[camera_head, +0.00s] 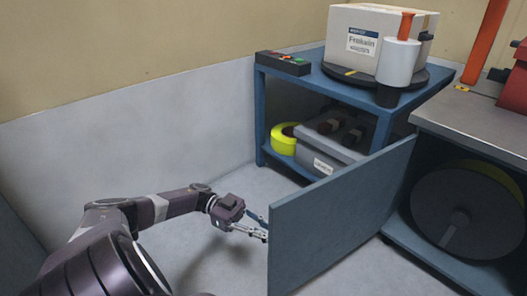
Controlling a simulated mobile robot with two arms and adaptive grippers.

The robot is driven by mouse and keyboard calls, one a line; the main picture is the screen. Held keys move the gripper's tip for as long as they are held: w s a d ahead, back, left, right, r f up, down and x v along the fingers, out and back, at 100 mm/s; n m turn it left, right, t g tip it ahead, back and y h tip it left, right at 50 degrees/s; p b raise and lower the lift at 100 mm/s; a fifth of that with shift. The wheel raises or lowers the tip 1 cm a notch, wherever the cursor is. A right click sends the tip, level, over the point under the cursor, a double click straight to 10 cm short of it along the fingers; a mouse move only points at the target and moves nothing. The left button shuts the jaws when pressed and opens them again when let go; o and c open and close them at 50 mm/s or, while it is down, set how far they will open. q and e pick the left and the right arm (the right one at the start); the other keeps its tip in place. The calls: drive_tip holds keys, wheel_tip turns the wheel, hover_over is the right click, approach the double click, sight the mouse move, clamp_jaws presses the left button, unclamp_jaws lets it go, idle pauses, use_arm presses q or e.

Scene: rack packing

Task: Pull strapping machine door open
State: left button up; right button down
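The strapping machine door (335,220) is a flat blue-grey panel. It stands swung out from the strapping machine (480,118) at the right, with its free edge towards the middle of the picture. The machine's lower compartment, holding a large dark reel (462,200), is exposed. My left gripper (262,228) is at the door's free edge, on its left side. Its fingers reach to the edge, and a small bluish piece shows beside them. Whether the fingers grip anything is too small to tell. My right gripper is out of view.
A blue cart (260,118) stands behind the door. It carries a cardboard box (350,22), a stretch-wrap roll (398,62) and a button panel (283,63). A grey bin (312,150) and yellow tape roll (284,138) are below. Open floor lies left of the door.

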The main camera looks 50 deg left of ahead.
use_arm(q)
drive_tip(key=v, duration=0.7)
idle(0.6)
